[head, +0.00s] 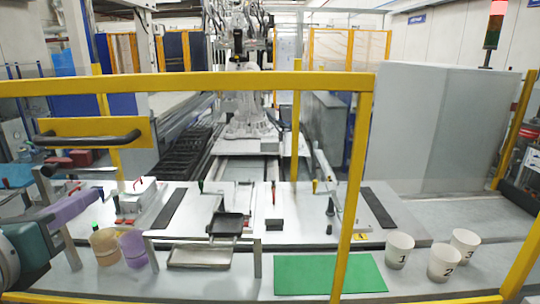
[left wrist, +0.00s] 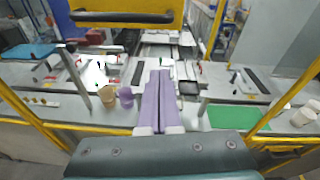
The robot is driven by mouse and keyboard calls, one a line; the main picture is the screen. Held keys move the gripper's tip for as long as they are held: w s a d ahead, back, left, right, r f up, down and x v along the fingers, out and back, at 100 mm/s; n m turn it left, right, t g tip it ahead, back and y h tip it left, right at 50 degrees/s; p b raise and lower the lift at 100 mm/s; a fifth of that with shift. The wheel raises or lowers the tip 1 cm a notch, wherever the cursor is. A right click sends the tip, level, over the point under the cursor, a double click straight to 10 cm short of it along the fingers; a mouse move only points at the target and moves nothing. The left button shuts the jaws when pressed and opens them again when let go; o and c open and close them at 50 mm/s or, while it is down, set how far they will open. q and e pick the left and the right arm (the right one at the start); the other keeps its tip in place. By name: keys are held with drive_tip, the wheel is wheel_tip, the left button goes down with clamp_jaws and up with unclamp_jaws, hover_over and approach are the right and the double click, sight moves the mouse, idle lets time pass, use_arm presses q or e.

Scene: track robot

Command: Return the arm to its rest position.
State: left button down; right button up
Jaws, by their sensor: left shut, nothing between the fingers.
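My left gripper (head: 108,196) comes in from the left edge of the head view, a teal body with purple fingers, held above the left end of the grey table (head: 210,288). In the left wrist view the two purple fingers (left wrist: 160,78) lie side by side, shut, with nothing between them. They point forward over the table. A tan cup (head: 104,248) and a purple cup (head: 132,250) stand below and to the right of the gripper in the head view, apart from it. My right gripper is in neither view.
A yellow rail frame (head: 210,84) crosses the near side, with a post (head: 356,180) at right. A metal tray (head: 200,257), a green mat (head: 328,276) and white cups numbered 1 (head: 398,252), 2 (head: 443,265) and 3 (head: 465,244) are on the table.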

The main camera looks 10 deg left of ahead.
use_arm(q)
drive_tip(key=s+d+f+n+g+h+p, duration=0.1)
drive_tip(key=s+d+n+g, duration=0.5)
drive_tip(key=n, duration=0.8)
drive_tip(key=s+d+f+n+g+h+p, duration=0.1)
drive_tip(key=s+d+n+g+h+p, duration=0.2)
drive_tip(key=s+n, duration=1)
drive_tip(key=d+n+g+p, duration=0.2)
drive_tip(key=d+p, duration=0.1)
drive_tip(key=d, duration=0.1)
drive_tip(key=shift+s+d+g+h, duration=0.25)
drive_tip(key=shift+d+g+h, duration=0.05)
drive_tip(key=shift+g, duration=0.1)
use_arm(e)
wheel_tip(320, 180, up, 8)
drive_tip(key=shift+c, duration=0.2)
